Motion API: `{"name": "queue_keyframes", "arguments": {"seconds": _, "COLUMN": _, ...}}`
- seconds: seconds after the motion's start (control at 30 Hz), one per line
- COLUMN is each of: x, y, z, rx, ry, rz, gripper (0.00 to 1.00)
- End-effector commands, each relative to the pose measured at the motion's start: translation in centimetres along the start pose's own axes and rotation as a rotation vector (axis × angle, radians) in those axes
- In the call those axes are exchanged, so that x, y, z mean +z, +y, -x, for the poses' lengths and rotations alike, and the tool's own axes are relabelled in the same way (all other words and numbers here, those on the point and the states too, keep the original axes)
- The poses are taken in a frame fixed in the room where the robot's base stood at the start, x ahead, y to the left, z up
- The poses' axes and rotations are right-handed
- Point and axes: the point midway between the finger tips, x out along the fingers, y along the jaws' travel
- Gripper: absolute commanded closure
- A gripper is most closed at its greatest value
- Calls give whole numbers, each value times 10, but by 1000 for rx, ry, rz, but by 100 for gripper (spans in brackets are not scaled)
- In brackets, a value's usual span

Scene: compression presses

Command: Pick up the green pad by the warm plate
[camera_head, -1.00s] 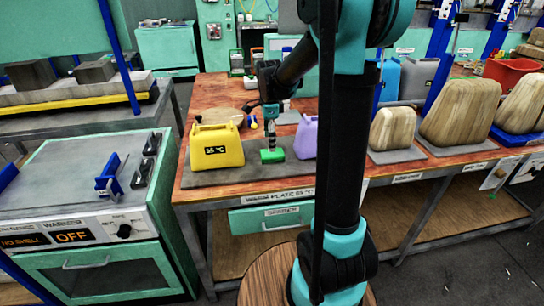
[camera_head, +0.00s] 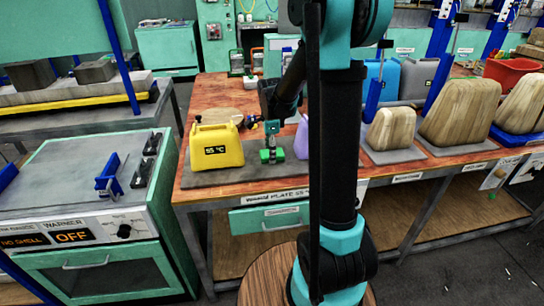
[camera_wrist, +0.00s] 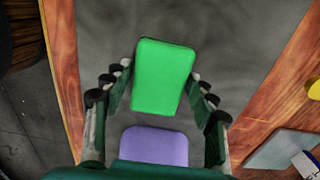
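The green pad (camera_head: 265,157) lies on a dark grey plate (camera_head: 215,177) on the wooden bench, between a yellow jug (camera_head: 216,150) and a purple object (camera_head: 301,140). My gripper (camera_head: 272,150) is down at the pad and partly covers it in the head view. In the wrist view, the pad (camera_wrist: 163,75) sits between my gripper's two fingers (camera_wrist: 160,72). The fingers are spread, one on each side, with narrow gaps to the pad. Whether they touch it lower down cannot be told.
The purple object (camera_wrist: 153,146) is close to the pad in the wrist view. Wooden seat-like shapes (camera_head: 390,128) stand to the right. A warmer (camera_head: 75,220) reading OFF stands at the left. Bare bench (camera_head: 210,90) shows behind the plate.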

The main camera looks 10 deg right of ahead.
Motion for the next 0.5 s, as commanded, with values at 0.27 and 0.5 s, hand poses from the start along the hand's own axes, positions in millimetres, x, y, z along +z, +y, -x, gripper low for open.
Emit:
{"name": "queue_keyframes", "arguments": {"seconds": 0.27, "x": 0, "y": 0, "z": 0, "rx": 0, "ry": 0, "rz": 0, "gripper": 64}}
{"name": "queue_keyframes", "arguments": {"seconds": 0.5, "x": 0, "y": 0, "z": 3, "rx": 0, "ry": 0, "rz": 0, "gripper": 64}}
